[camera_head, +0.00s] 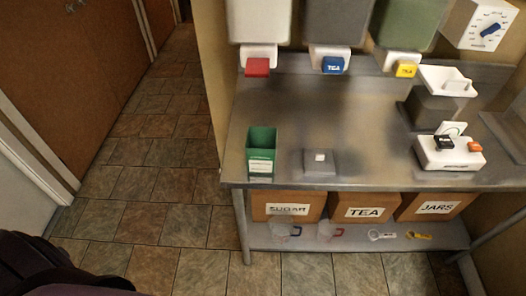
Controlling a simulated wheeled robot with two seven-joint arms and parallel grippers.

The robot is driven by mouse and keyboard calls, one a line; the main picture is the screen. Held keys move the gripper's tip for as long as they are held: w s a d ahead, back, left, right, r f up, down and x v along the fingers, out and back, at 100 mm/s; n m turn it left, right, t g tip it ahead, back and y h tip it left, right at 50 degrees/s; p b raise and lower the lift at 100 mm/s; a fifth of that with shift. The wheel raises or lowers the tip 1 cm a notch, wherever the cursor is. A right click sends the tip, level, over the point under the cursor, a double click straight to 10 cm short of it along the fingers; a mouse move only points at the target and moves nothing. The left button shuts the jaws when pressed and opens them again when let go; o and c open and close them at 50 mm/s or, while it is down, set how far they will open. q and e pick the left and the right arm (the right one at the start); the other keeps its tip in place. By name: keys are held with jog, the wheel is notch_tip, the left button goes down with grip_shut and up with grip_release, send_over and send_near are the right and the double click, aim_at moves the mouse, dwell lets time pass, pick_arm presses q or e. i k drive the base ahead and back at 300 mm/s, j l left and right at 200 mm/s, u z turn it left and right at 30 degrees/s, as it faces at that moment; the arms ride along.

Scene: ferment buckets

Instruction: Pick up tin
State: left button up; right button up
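A green open-topped tin (262,151) with a white label stands upright near the front left of the metal table (358,112). Nothing touches the tin. A dark shape at the lower left corner is part of my own body. Neither of my grippers shows in the head view.
Dispensers with red (257,67), blue (333,65) and yellow (405,69) taps hang above the table. A grey scale (319,164) and a white device (449,152) stand on it. Boxes labelled SUGAR (287,207), TEA (366,207) and JARS (436,206) sit below. The floor is clear.

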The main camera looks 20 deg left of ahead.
aim_at(261, 142)
jog(key=j+u, duration=0.45)
jog(key=j, duration=1.25)
